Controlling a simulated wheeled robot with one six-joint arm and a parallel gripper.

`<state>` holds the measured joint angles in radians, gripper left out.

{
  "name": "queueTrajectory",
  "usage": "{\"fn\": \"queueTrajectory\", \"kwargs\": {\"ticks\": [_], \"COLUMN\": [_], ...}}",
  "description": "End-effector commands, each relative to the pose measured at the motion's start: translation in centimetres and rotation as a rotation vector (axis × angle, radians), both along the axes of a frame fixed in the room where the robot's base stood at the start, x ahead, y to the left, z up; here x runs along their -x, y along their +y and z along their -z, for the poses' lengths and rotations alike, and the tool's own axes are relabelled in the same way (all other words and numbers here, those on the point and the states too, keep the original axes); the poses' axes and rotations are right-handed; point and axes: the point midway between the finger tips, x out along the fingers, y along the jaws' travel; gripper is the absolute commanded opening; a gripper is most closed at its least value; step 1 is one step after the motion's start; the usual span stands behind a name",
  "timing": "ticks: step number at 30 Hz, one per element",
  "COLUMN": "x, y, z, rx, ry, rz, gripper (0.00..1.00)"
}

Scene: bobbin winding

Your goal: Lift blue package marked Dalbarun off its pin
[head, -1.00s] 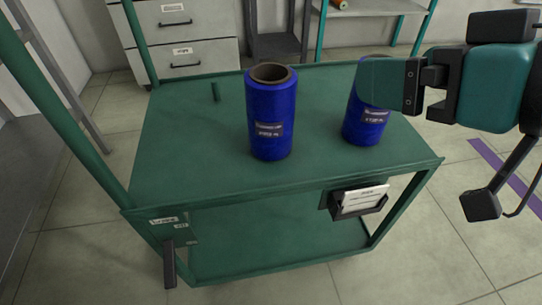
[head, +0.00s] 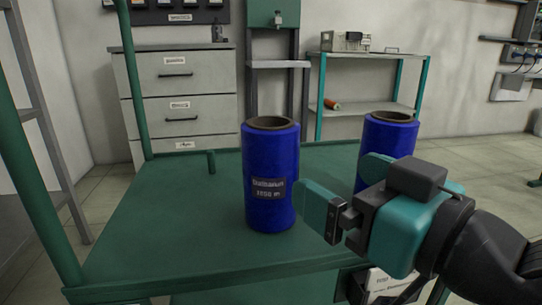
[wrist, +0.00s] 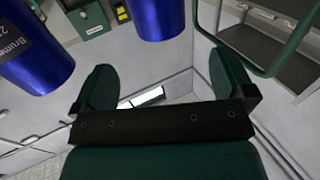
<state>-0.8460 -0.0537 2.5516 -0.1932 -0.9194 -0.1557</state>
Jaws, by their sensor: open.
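The blue package marked Dalbarun (head: 268,155) stands upright on the green cart, a hollow roll with a dark label on its front. Its pin is hidden inside it. My gripper (head: 345,188) is open and empty, to the right of this package; one finger pad slightly overlaps its right edge in the picture. A second blue package (head: 392,132) stands behind my gripper, its label hidden. In the wrist view, my open fingers (wrist: 163,82) have nothing between them. A blue package (wrist: 28,50) with a partly readable label shows at left, and another (wrist: 158,14) at the top.
The cart top (head: 150,235) has a bare upright pin (head: 211,162) behind and left of the marked package. A green cart post (head: 40,170) rises at left. Drawers (head: 178,95) and a teal shelf (head: 365,105) stand behind. The cart's left part is clear.

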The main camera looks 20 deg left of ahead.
Motion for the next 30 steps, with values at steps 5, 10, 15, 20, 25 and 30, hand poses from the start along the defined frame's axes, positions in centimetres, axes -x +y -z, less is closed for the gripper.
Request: {"fn": "queueTrajectory", "kwargs": {"ticks": [5, 10, 15, 20, 25, 30], "x": [-0.9, -1.5, -2.6, -4.2, -5.0, -5.7], "y": [1.0, 2.3, 3.5, 5.8, 6.9, 7.9], "z": [-0.6, -0.4, -0.5, -0.5, -0.1, -0.4], "rx": [0.006, 0.008, 0.003, 0.002, 0.001, 0.001], "ry": [0.008, 0.007, 0.007, 0.003, 0.002, 0.002], "rz": [0.005, -0.006, 0.007, 0.004, 0.005, 0.004], "gripper": [1.0, 1.0, 1.0, 1.0, 1.0, 1.0]}}
